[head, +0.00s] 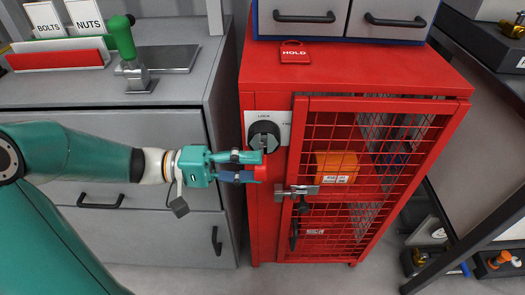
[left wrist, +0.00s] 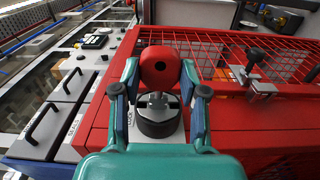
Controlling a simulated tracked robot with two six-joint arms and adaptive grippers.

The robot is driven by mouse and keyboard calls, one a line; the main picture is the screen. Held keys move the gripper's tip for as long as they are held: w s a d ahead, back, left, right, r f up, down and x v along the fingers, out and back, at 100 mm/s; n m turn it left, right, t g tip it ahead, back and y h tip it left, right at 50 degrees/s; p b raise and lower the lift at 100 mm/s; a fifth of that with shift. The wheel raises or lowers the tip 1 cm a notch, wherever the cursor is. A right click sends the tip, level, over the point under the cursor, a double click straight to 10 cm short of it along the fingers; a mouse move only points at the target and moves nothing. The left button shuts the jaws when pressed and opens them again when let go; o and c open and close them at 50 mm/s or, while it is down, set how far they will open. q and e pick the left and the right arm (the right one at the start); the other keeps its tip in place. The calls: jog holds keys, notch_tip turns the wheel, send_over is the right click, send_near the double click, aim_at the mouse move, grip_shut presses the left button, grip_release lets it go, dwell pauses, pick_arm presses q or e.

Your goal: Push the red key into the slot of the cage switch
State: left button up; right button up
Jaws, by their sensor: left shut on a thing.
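The red cage (head: 272,215) has a switch (head: 264,136) on its front left, a black round body with a grey middle on a pale plate. In the left wrist view the switch (left wrist: 158,122) is just below the key in the picture. My left gripper (head: 254,166) is shut on the red key (left wrist: 160,66), whose round head with a small hole sits between the two fingertips. In the head view only a bit of the red key (head: 261,173) shows at the fingertips, in front of the switch's lower edge. I cannot tell whether the key touches the slot. My right gripper is out of view.
The mesh door (head: 370,150) carries a latch (head: 297,191), right of the gripper. An orange box (head: 336,167) stands inside. A red HOLD tag (head: 294,52) lies on top. A grey cabinet (head: 150,140) with a green-handled lever (head: 121,40) stands left.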

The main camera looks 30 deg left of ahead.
pick_arm(q)
jog(key=shift+w+a, duration=0.25)
jog(key=shift+w, duration=0.55)
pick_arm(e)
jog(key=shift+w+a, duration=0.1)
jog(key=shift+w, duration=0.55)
pick_arm(q)
jog(key=shift+w+a+f+p, duration=0.1)
jog(key=shift+w+a+p, duration=0.2)
jog(key=shift+w, duration=0.25)
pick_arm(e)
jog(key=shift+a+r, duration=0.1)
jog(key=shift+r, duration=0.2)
pick_arm(q)
jog(key=o, duration=1.2)
jog(key=v, duration=1.2)
jog(key=shift+s, duration=0.15)
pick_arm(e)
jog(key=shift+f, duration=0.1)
